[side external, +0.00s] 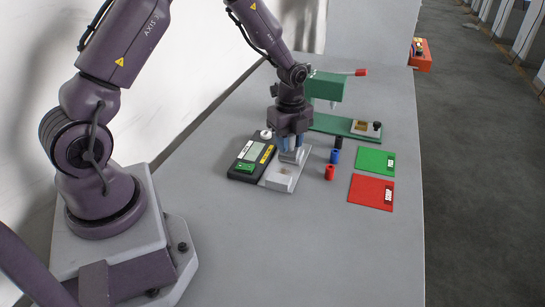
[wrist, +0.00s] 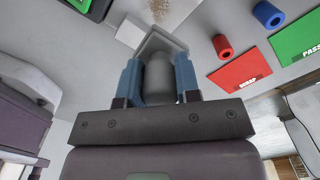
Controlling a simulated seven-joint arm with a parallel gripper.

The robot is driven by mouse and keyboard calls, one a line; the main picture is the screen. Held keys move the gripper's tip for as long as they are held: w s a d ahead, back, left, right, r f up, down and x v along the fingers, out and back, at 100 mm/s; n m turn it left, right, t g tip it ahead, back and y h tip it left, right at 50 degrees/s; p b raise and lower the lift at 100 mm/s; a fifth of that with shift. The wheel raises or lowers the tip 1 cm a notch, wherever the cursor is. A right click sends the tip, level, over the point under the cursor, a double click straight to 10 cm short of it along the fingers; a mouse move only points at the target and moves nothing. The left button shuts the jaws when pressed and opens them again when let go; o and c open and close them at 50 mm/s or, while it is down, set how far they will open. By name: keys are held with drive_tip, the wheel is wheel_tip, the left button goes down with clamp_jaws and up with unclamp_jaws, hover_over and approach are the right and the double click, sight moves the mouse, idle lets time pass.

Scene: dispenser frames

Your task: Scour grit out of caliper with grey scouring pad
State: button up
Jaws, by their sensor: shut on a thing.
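My gripper (side external: 290,150) points down over a light grey base plate, with its blue fingers shut on a grey rounded piece, which I take to be the scouring pad (wrist: 159,76). The base plate with a raised block (side external: 280,183) lies beside the black readout; I take this to be the caliper. In the wrist view brown grit (wrist: 148,9) is speckled on the pale surface beyond the fingers. A pale angled edge (wrist: 160,38) shows just past the held piece. Whether the pad touches the caliper, I cannot tell.
A black readout (side external: 250,160) stands left of the plate. Black, blue and red (side external: 330,172) cylinders stand to the right, before a green PASS mat (side external: 375,160) and a red SCRAP mat (side external: 371,192). A green press (side external: 325,86) stands behind. The table's front is clear.

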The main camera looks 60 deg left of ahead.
drive_tip(key=shift+w+a+r+m, duration=0.2)
drive_tip(key=shift+w+a+r, duration=0.05)
drive_tip(key=shift+w, duration=0.2)
drive_tip(key=shift+w+a+r+m, duration=0.2)
drive_tip(key=shift+w, duration=0.25)
drive_tip(key=shift+s+f, duration=0.1)
drive_tip(key=shift+d+f, duration=0.1)
drive_tip(key=shift+f, duration=3.3)
drive_tip(key=shift+s+a+f, duration=0.4)
drive_tip(key=shift+a+f, duration=0.05)
drive_tip(key=shift+f, duration=0.2)
drive_tip(key=shift+c, duration=0.3)
drive_tip(key=shift+s+a, duration=1.05)
drive_tip(key=shift+s, duration=0.05)
drive_tip(key=w+d, duration=0.2)
drive_tip(key=d, duration=0.1)
drive_tip(key=shift+w, duration=0.4)
drive_tip(key=shift+w+r, duration=0.1)
drive_tip(key=shift+w, duration=0.05)
drive_tip(key=shift+r, duration=4.1)
